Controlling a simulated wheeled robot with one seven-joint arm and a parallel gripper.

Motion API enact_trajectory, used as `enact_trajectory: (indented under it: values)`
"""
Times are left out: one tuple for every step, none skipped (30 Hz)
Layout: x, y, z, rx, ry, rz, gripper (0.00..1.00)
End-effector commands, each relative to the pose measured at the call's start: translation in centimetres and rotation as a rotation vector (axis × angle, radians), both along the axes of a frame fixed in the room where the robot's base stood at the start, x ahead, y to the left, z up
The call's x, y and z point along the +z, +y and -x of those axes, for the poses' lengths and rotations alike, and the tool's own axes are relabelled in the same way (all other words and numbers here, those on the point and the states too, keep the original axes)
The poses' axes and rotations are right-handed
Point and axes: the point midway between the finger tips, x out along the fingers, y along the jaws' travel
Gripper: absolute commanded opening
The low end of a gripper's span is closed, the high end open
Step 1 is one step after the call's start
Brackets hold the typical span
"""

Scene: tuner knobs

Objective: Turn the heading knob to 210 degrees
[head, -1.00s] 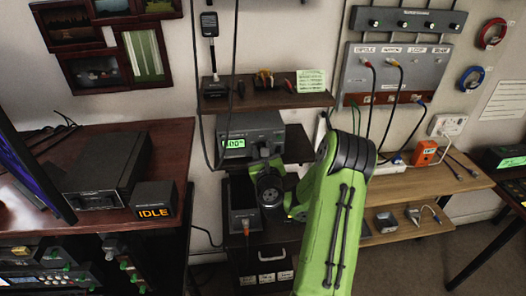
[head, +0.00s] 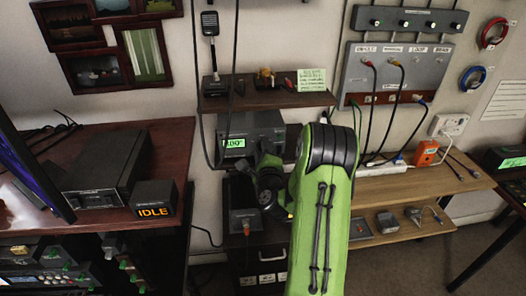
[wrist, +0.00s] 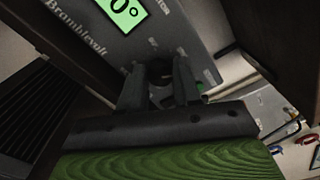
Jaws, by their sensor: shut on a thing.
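The heading unit is a grey box (head: 262,126) on the middle shelf, with a lit green display (head: 235,143). Its digits are too small to read surely in the head view. In the wrist view the box front (wrist: 75,25) is tilted, and its display (wrist: 122,12) is cut off, showing only "0°". The dark round knob (wrist: 159,71) sits between the two fingers of my gripper (wrist: 158,88), which is shut on it. In the head view my wrist and arm hide the knob and the fingertips.
A dark shelf (head: 265,100) with small tools hangs above the box. A lower shelf holds another small unit (head: 245,222). A cable panel (head: 395,75) is at the right. A desk with an "IDLE" box (head: 154,204) stands at the left.

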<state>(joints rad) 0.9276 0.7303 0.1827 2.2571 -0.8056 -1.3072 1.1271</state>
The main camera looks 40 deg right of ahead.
Motion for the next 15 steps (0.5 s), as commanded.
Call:
enact_trajectory:
  values:
    - [-0.1, 0.09, -0.03, 0.002, 0.011, 0.013, 0.02]
    - [-0.1, 0.09, -0.02, 0.002, 0.017, 0.02, 0.02]
    - [-0.12, 0.08, -0.01, 0.002, 0.023, 0.028, 0.02]
    - [-0.12, 0.07, 0.0, 0.002, 0.027, 0.033, 0.02]
    - [-0.13, 0.07, 0.0, 0.002, 0.031, 0.038, 0.02]
    - [-0.13, 0.07, 0.0, 0.002, 0.034, 0.043, 0.02]
    - [-0.14, 0.06, 0.0, 0.002, 0.037, 0.047, 0.02]
    - [-0.14, 0.07, 0.0, 0.002, 0.039, 0.05, 0.02]
    - [-0.15, 0.07, 0.0, 0.002, 0.041, 0.053, 0.02]
    - [-0.15, 0.07, 0.0, 0.002, 0.042, 0.055, 0.02]
    - [-0.15, 0.07, 0.0, 0.002, 0.042, 0.056, 0.02]
    - [-0.16, 0.08, 0.01, 0.002, 0.043, 0.057, 0.02]
    - [-0.16, 0.08, 0.01, 0.002, 0.044, 0.056, 0.02]
    - [-0.16, 0.08, 0.0, 0.002, 0.044, 0.056, 0.02]
    - [-0.17, 0.08, 0.01, 0.002, 0.044, 0.056, 0.02]
